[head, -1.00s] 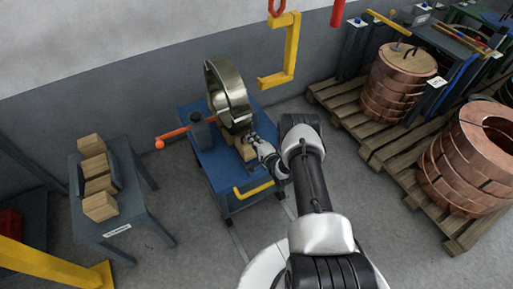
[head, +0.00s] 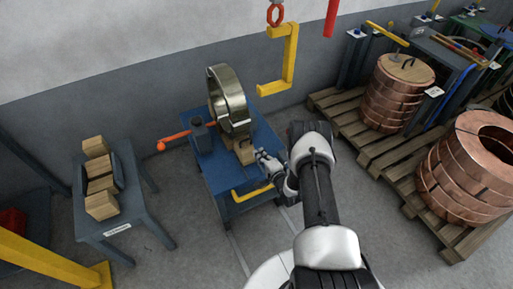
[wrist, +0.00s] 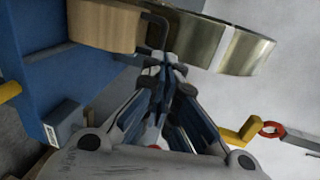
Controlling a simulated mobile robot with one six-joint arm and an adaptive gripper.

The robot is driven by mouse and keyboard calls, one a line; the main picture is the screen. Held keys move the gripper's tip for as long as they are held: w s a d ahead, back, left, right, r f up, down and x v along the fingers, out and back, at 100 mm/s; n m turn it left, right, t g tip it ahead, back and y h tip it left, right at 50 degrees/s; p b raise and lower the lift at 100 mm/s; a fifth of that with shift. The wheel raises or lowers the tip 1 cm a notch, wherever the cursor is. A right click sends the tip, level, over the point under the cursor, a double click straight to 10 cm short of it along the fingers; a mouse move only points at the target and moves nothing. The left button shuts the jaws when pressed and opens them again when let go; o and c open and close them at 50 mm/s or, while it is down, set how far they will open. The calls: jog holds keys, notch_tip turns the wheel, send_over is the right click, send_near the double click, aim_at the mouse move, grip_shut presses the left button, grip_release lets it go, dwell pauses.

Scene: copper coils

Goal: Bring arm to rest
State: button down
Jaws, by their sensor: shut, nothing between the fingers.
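My gripper (head: 266,160) is over the right side of the blue cart (head: 222,178) in the head view, just right of a wooden block (head: 243,152). In the wrist view my gripper (wrist: 168,66) is shut, with its fingers together and nothing held. A shiny metal ring (head: 232,100) stands upright on the cart. The ring (wrist: 200,38) and the wooden block (wrist: 103,24) lie just beyond the fingertips in the wrist view. I cannot tell the exact gap between them and the fingers. My arm reaches in from the lower right.
A grey table (head: 133,212) with several wood blocks stands at left. Copper coils (head: 398,95) sit on pallets (head: 372,150) at right. A yellow hook (head: 288,62) hangs behind the cart. An orange-handled lever (head: 174,138) sticks out left. Floor between table and cart is clear.

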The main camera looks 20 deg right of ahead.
jog(key=p+v, duration=0.1)
jog(key=v, duration=0.4)
jog(key=shift+s, duration=0.1)
